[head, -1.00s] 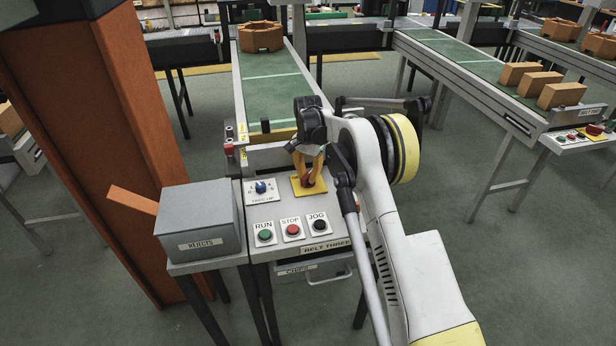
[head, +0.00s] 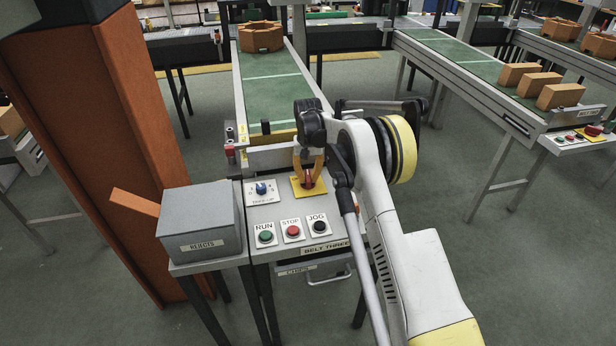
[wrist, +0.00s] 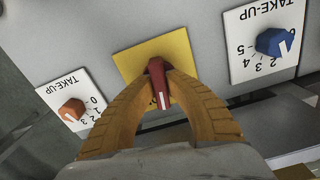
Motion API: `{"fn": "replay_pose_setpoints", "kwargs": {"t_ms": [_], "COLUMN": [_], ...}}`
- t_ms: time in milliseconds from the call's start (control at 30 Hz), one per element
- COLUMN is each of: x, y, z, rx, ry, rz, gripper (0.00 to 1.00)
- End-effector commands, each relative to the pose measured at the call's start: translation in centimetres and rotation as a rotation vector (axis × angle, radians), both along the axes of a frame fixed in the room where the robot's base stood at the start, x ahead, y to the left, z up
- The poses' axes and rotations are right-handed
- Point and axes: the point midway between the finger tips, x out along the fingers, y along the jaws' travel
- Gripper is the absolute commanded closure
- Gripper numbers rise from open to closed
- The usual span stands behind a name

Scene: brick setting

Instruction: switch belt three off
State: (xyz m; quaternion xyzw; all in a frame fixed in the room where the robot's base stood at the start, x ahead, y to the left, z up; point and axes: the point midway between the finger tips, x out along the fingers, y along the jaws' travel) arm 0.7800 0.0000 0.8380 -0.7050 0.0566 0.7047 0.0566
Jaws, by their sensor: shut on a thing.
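The belt three control panel (head: 274,213) stands at the end of a green belt in the head view. On it is a yellow plate (head: 298,193) with a red rotary switch (head: 308,181). In the wrist view the red switch handle (wrist: 158,84) has a white mark pointing down the picture, over the yellow plate (wrist: 140,58). My gripper (head: 309,174) is shut on this handle, one orange finger on each side, also in the wrist view (wrist: 160,72). RUN (head: 265,236), STOP (head: 292,231) and JOG (head: 319,227) buttons sit in front, untouched.
A blue take-up knob (head: 261,188) sits left of the plate; the wrist view also shows an orange knob (wrist: 72,109). A grey rejects box (head: 200,222) and an orange column (head: 100,130) stand left. Another belt (head: 470,66) runs at right.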

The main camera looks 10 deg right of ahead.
Motion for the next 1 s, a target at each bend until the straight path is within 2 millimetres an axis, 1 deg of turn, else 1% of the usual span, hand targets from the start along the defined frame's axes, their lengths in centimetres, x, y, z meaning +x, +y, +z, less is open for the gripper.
{"fn": "replay_pose_setpoints", "kwargs": {"t_ms": [600, 800, 1000], "x": [-0.04, -0.04, -0.04], "y": [0.0, 0.0, 0.0], "z": [-0.02, -0.04, -0.05], "rx": [0.0, 0.0, 0.0], "ry": [0.002, 0.002, 0.002], "rz": [0.579, 0.741, 0.859], "gripper": [1.0, 1.0, 1.0]}}
